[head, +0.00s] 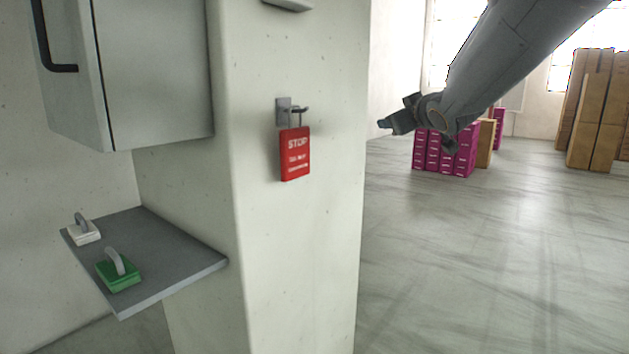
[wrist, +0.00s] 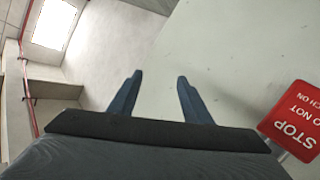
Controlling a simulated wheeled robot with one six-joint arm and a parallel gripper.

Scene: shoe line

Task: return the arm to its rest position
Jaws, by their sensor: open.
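My gripper (head: 386,124) is at the end of my grey arm, to the right of the pillar in the head view, and holds nothing. In the wrist view its two dark blue fingers (wrist: 158,90) stand apart with only wall behind the gap. A red stop tag (head: 295,154) hangs from a hook (head: 286,110) on the pillar, left of my gripper and apart from it. The tag also shows in the wrist view (wrist: 297,118) at the right edge, outside the fingers and partly cut off.
The pale pillar (head: 335,235) stands left of my gripper. Magenta boxes (head: 433,157) and brown cartons (head: 595,120) stand far back; the floor at right is clear.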

